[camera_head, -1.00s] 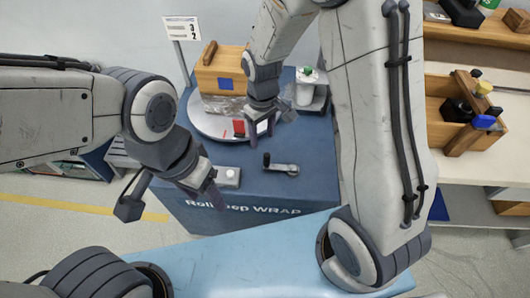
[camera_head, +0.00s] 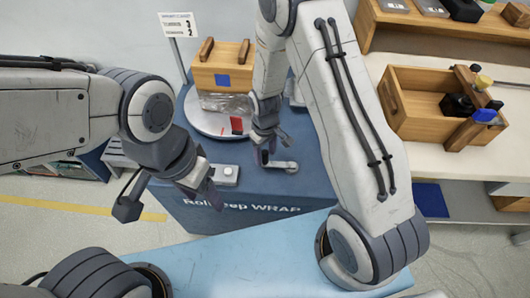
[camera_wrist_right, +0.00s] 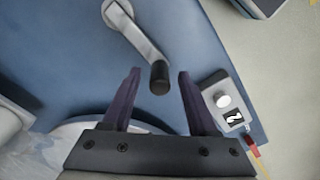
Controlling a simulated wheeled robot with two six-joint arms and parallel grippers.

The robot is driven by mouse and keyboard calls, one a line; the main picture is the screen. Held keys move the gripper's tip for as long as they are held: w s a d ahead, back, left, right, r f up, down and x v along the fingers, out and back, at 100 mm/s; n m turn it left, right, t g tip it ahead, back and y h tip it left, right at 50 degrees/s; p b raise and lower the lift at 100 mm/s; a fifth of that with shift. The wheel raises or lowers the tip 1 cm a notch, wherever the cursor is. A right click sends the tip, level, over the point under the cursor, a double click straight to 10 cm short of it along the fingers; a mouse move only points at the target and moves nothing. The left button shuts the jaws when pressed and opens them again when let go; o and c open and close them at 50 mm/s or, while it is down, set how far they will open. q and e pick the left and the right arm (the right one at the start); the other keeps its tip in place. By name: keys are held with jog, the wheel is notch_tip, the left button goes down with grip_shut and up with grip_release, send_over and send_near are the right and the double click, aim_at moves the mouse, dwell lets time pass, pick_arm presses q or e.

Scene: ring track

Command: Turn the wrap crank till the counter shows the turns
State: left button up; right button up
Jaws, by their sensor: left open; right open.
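The wrap crank (camera_head: 285,166) lies on the blue machine top, a grey arm with a black upright handle. My right gripper (camera_head: 268,150) is open at the handle and partly covers it. In the right wrist view the crank arm (camera_wrist_right: 138,30) comes from the top and its black handle (camera_wrist_right: 159,78) stands between the open fingertips, with gaps on both sides. The counter box (camera_head: 226,175), with a white knob, sits left of the crank. In the right wrist view its small display (camera_wrist_right: 234,117) carries a dark digit I cannot read surely. My left gripper (camera_head: 208,188) is open and empty near the box.
A wooden crate (camera_head: 221,72) with clear wrap below it stands on a white turntable (camera_head: 196,116) behind the crank. A sign (camera_head: 177,25) on a post stands behind. A wooden box (camera_head: 410,112) is on the right bench.

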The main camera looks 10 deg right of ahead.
grip_shut()
dwell(1.4)
